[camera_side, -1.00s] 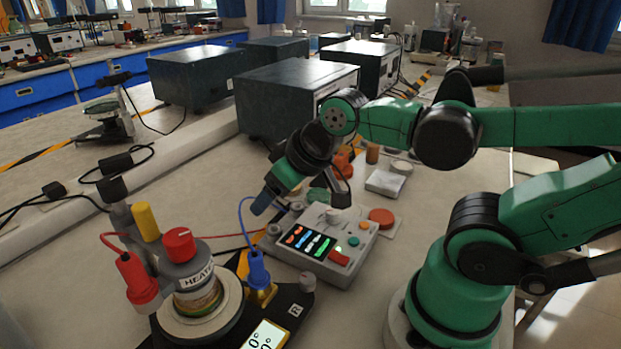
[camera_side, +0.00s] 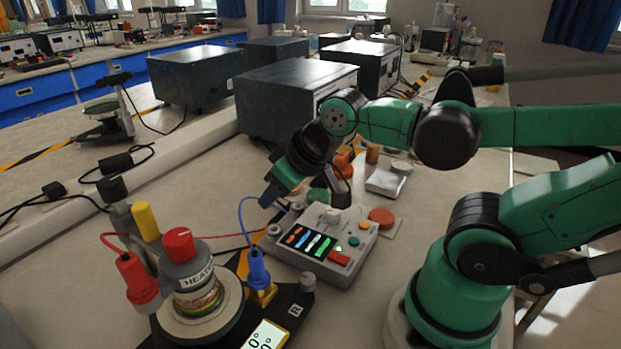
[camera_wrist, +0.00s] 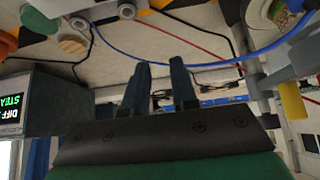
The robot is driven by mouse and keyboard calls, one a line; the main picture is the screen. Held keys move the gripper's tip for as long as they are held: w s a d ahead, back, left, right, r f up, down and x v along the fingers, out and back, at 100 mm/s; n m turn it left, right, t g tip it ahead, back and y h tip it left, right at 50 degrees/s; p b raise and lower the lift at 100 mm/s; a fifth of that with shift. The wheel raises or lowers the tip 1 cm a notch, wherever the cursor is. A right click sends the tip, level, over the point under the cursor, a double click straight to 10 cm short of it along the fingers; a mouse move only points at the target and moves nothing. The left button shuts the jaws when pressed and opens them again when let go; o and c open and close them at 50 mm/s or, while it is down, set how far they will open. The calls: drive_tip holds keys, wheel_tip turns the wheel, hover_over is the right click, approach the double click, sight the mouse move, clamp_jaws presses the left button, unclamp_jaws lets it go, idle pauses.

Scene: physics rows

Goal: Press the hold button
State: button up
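A light grey control box (camera_side: 325,245) stands on the bench in the side view. Its sloped face has a dark lit screen, a red button (camera_side: 339,258), a green button (camera_side: 353,241), an orange button (camera_side: 364,226) and a pale knob. No label is readable, so I cannot tell which button is hold. My gripper (camera_side: 270,194) is above and left of the box's back left corner, apart from the buttons. In the wrist view the two fingers of my gripper (camera_wrist: 161,85) stand apart with nothing between them.
A round red-orange button (camera_side: 382,217) on a plate sits behind the box. A grey heater bottle with red cap (camera_side: 180,265) and blue and red cables stand front left. Dark instrument boxes (camera_side: 295,95) are behind. The wrist view shows a lit display (camera_wrist: 12,108) at left.

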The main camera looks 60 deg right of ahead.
clamp_jaws()
idle(1.4)
drive_tip(key=r+m+g+h, duration=0.1)
drive_tip(key=m+g+h, duration=0.85)
drive_tip(key=m, duration=0.35)
hover_over(362, 227)
drive_tip(key=shift+r+g+y, duration=0.1)
drive_tip(key=shift+g+y, duration=0.25)
drive_tip(key=shift+y, duration=0.1)
drive_tip(key=shift+f, duration=4.4)
